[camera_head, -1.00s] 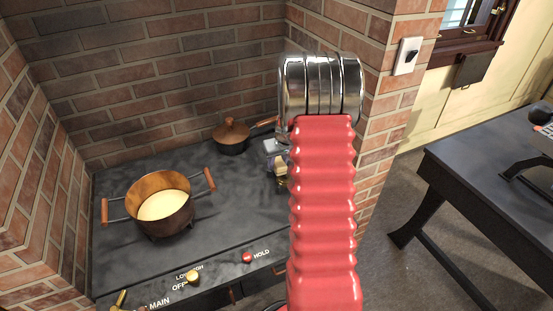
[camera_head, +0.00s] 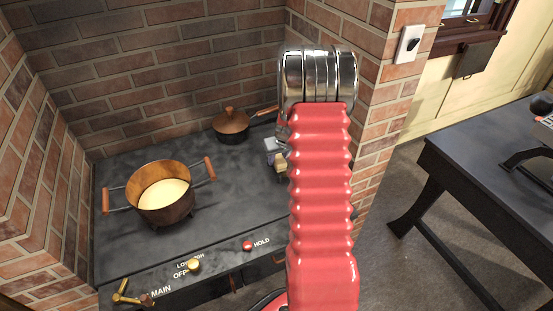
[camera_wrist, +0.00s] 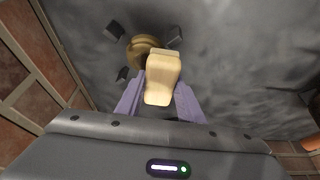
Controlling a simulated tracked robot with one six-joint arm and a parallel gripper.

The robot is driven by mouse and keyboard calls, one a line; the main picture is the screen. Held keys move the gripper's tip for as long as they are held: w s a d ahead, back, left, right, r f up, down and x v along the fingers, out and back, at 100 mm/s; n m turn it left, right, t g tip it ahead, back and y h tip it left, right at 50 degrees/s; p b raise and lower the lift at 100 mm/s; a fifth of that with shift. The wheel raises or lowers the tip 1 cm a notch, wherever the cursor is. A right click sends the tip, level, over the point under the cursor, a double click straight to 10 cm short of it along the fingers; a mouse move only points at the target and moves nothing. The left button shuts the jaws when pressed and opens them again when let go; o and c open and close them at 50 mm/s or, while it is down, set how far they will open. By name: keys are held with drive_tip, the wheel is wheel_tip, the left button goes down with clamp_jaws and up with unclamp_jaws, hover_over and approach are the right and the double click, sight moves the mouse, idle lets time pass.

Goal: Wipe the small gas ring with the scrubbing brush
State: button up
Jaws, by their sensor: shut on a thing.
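The scrubbing brush (camera_wrist: 162,82) is a pale wooden block between the purple fingers of my gripper (camera_wrist: 160,100) in the wrist view. My gripper is shut on it. The bristles are hidden beneath the block. The small gas ring (camera_wrist: 143,48) is a round brass burner with dark pot supports around it, just beyond the brush. The brush overlaps the ring's near edge in this view; I cannot tell whether they touch. In the head view the brush (camera_head: 279,164) is low over the right side of the stove top, partly hidden by my red arm.
A large copper pot (camera_head: 170,207) with pale contents stands at the left of the dark stove top (camera_head: 235,200). A small lidded pan (camera_head: 231,122) stands at the back, its handle pointing right. Brick walls enclose the stove. Knobs line its front.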

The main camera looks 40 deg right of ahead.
drive_tip(key=shift+f, duration=0.35)
idle(0.3)
drive_tip(key=shift+d, duration=0.15)
drive_tip(key=shift+s+d+r, duration=0.1)
drive_tip(key=shift+s+d, duration=0.15)
drive_tip(key=shift+d, duration=0.45)
drive_tip(key=shift+s+d, duration=0.2)
drive_tip(key=shift+d, duration=0.45)
drive_tip(key=shift+s+d, duration=0.2)
drive_tip(key=shift+d, duration=0.5)
drive_tip(key=shift+s+d, duration=0.2)
drive_tip(key=shift+d, duration=0.5)
drive_tip(key=shift+a, duration=0.1)
drive_tip(key=shift+w+a+f, duration=0.1)
drive_tip(key=shift+w+a, duration=0.15)
drive_tip(key=shift+a, duration=0.45)
drive_tip(key=shift+w+a+f, duration=0.1)
drive_tip(key=shift+w+a, duration=0.1)
drive_tip(key=shift+a, duration=0.45)
drive_tip(key=shift+a, duration=0.15)
